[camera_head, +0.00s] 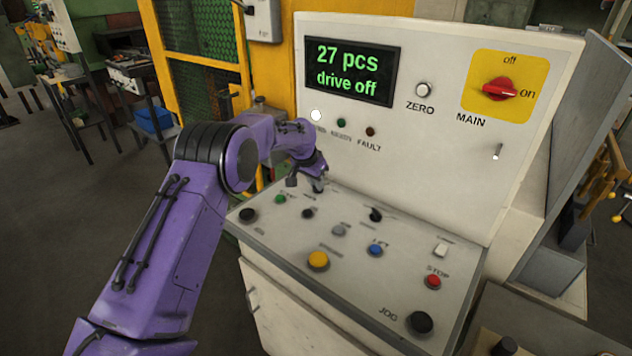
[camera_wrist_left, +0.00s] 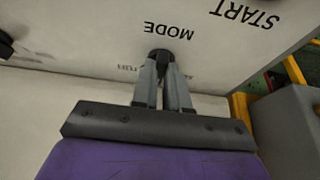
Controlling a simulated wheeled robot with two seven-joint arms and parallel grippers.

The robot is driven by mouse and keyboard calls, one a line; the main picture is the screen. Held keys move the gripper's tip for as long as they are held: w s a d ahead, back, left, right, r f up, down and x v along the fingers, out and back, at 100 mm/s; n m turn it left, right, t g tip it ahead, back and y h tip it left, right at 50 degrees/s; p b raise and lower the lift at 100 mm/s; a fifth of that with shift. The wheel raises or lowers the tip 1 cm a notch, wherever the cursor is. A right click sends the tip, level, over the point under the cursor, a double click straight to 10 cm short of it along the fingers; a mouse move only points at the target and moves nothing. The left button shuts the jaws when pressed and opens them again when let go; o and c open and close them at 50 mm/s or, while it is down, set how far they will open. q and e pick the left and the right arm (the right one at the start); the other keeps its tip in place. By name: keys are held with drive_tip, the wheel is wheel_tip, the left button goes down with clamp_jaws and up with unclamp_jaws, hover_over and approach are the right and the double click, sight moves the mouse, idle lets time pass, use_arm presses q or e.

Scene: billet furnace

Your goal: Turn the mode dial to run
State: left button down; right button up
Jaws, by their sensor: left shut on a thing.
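The mode dial (camera_wrist_left: 162,54) is a small black knob beside the upside-down MODE label in the left wrist view. My left gripper (camera_wrist_left: 163,70) is shut on it, one grey finger on each side. Faint small lettering lies beside the dial, partly hidden by the fingers. The dial's pointer direction cannot be read. In the head view my left gripper (camera_head: 318,186) reaches down to the back left of the sloped control panel (camera_head: 345,270) and hides the dial. My right gripper is not in view.
The panel carries a green button (camera_head: 280,199), yellow button (camera_head: 318,260), blue button (camera_head: 375,250), red STOP button (camera_head: 433,282) and black JOG knob (camera_head: 420,322). A display (camera_head: 352,71) reads "27 pcs drive off". The red MAIN switch (camera_head: 499,90) is at upper right.

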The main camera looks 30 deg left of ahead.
use_arm(q)
drive_tip(key=shift+m, duration=0.3)
drive_tip(key=shift+a+r+m+h+p, duration=0.1)
drive_tip(key=shift+m+h+p, duration=0.3)
drive_tip(key=shift+m+p, duration=0.1)
drive_tip(key=shift+a+m+h, duration=0.1)
drive_tip(key=shift+m+h, duration=0.2)
drive_tip(key=shift+m, duration=0.5)
drive_tip(key=m, duration=0.2)
drive_tip(key=shift+w+a+m+g+h+p, duration=0.1)
drive_tip(key=shift+m+g+h+p, duration=0.2)
drive_tip(key=shift+g+h+p, duration=0.1)
drive_tip(key=shift+w+m+g+h, duration=0.1)
drive_tip(key=shift+m+g+h, duration=0.3)
drive_tip(key=shift+m, duration=1.1)
drive_tip(key=c, duration=1.1)
unclamp_jaws()
drive_tip(key=shift+c, duration=0.2)
